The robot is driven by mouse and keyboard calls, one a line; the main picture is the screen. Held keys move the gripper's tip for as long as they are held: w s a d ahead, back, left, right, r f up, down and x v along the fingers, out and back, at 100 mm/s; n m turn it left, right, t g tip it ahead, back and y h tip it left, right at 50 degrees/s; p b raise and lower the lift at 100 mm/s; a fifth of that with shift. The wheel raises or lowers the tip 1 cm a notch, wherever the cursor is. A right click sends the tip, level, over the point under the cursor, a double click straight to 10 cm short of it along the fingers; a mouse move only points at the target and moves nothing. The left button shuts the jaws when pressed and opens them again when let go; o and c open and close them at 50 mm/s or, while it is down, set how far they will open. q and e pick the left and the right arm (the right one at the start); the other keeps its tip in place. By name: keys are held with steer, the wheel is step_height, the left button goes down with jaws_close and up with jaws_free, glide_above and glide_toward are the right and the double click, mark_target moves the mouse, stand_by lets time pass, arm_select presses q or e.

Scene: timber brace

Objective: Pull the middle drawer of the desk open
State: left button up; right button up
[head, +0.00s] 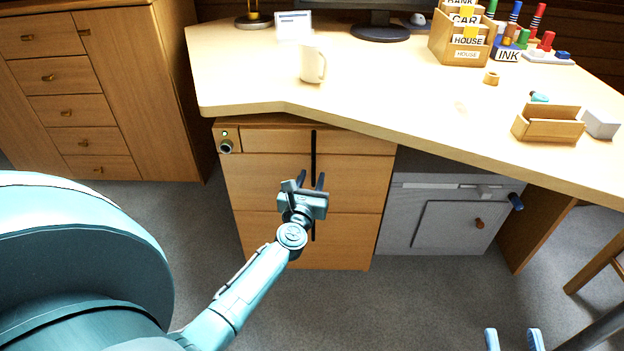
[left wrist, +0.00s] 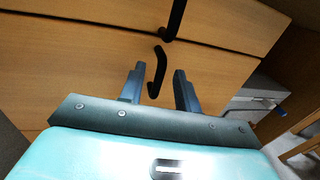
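The wooden desk has a drawer stack under its left part. The middle drawer (head: 255,180) is shut, flush with the drawers above and below. Its dark bar handle (left wrist: 157,70) shows in the left wrist view, and is partly hidden by my gripper in the head view. My left gripper (head: 311,182) is in front of the middle drawer, open. In the left wrist view, its fingers (left wrist: 158,90) appear on either side of the handle; contact cannot be told. My right gripper (head: 513,340) is open and empty at the bottom edge of the head view, away from the drawers.
The top drawer (head: 355,141) has a similar dark handle, and a round knob (head: 226,146) sits beside it. A grey cabinet (head: 410,225) stands to the right. The desktop (head: 400,100) above holds a white mug (head: 312,66) and a wooden tray (head: 545,128). Carpet in front is clear.

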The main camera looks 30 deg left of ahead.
arm_select(q)
steer(key=shift+w+a, duration=0.15)
steer(key=shift+w, duration=0.35)
jaws_close()
stand_by(0.3)
